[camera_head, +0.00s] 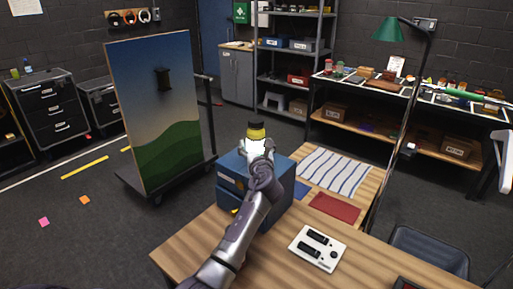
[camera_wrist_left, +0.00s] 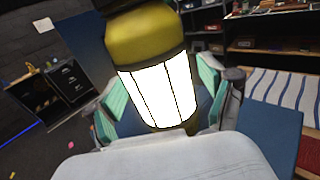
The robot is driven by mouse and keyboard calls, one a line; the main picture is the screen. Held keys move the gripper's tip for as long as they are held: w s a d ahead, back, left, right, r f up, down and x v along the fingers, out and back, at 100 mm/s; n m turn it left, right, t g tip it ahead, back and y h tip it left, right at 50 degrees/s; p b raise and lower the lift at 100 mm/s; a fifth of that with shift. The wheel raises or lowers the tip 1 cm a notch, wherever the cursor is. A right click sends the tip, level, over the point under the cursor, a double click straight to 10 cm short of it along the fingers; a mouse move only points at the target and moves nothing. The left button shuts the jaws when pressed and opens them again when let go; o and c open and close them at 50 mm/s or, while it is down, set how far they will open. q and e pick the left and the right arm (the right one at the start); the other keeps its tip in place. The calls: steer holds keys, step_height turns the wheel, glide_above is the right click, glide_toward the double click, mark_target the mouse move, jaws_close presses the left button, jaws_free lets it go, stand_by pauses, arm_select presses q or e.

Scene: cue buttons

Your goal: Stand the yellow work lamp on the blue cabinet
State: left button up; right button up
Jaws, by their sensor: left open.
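The yellow work lamp (camera_head: 257,132) has a dark top, a yellow band and a bright white lit section. In the head view it looks upright over the back of the blue cabinet (camera_head: 228,182), which stands on the wooden table. My left gripper (camera_head: 258,148) is at the lamp's lower part. In the left wrist view the lamp (camera_wrist_left: 155,85) is between the green pads of my open left gripper (camera_wrist_left: 160,102). The lamp's base is hidden, so I cannot tell whether it touches the cabinet top. My right gripper is not in view.
The wooden table (camera_head: 185,245) holds a striped mat (camera_head: 335,172), a red mat (camera_head: 334,207) and a white box with black switches (camera_head: 317,248). A painted board on a cart (camera_head: 158,110) stands left of the cabinet. A green floor lamp (camera_head: 388,30) rises behind the table.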

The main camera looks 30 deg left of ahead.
arm_select(q)
steer(key=b+v, duration=0.1)
steer(key=v, duration=1.1)
steer(key=shift+r, duration=0.15)
